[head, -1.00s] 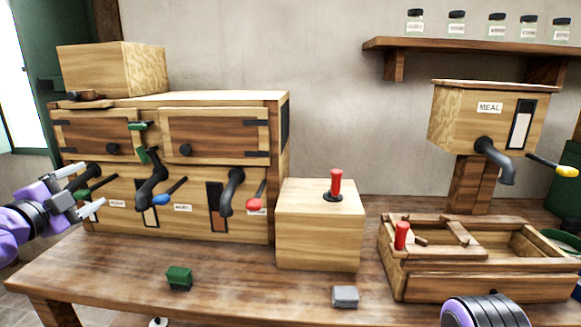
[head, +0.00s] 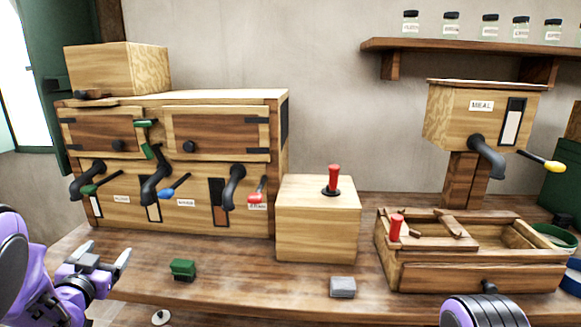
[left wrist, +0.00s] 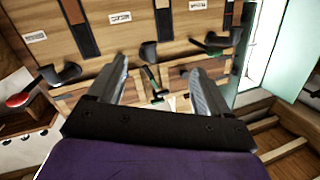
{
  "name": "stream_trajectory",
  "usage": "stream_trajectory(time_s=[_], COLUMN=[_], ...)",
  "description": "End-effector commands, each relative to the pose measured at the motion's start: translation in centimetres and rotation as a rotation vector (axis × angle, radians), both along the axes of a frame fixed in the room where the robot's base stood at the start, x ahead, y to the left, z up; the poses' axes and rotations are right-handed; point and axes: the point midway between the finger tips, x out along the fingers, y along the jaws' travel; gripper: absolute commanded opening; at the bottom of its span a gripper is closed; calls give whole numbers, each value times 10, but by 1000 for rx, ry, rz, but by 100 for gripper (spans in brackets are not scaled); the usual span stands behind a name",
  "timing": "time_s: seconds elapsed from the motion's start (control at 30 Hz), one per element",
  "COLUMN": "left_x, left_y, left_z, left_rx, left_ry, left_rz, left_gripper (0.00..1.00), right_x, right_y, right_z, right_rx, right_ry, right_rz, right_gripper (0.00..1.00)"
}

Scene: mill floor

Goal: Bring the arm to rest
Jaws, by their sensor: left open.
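My left gripper (head: 105,257) is at the left of the head view, low in front of the cabinet's left end. Its fingers are apart and nothing is between them. In the left wrist view the open fingers (left wrist: 160,88) point toward the wooden cabinet, which shows tilted, with its spouts and levers beyond the fingertips. The green-handled lever (head: 100,184) at the cabinet's left spout is clear of the gripper. Of my right arm only a rounded purple and black part shows at the bottom right of the head view; its gripper is not visible.
The cabinet (head: 240,98) stands at the back left of the bench. A green block (head: 183,270) and a grey block (head: 342,287) lie near the front edge. A box with a red lever (head: 318,235), an open wooden tray (head: 430,277) and the MEAL hopper (head: 450,122) stand rightward.

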Motion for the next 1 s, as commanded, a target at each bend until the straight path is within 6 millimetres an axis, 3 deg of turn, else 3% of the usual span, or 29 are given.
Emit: stream_trajectory(time_s=[0.03, 0.17, 0.2, 0.27, 0.4, 0.5, 0.6, 0.7, 0.8, 1.0], left_x=[-7, -45, -63, -94, -185, -254, -311, -346, -360, -360], left_y=[-5, -23, -30, -40, -69, -89, -108, -117, -116, -116], left_z=[-33, -132, -164, -208, -296, -339, -366, -382, -387, -387], left_rx=[-74, -289, -350, -430, -557, -596, -612, -615, -605, -603], left_ry=[43, 183, 236, 317, 526, 685, 822, 907, 939, 939], left_rz=[30, 151, 197, 270, 441, 538, 587, 609, 622, 622], left_gripper=[79, 79, 79, 79, 79, 79, 79, 79, 79, 79], right_x=[0, 0, 0, 0, 0, 0, 0, 0, 0, 0], right_y=[0, 0, 0, 0, 0, 0, 0, 0, 0, 0], right_z=[0, 1, 2, 2, 3, 4, 5, 5, 5, 5], right_rx=[0, 0, 0, 0, 0, 0, 0, 0, 0, 0], right_ry=[0, 0, 0, 0, 0, 0, 0, 0, 0, 0], right_rz=[0, 0, 0, 0, 0, 0, 0, 0, 0, 0], right_gripper=[43, 43, 43, 43, 43, 43, 43, 43, 43, 43])
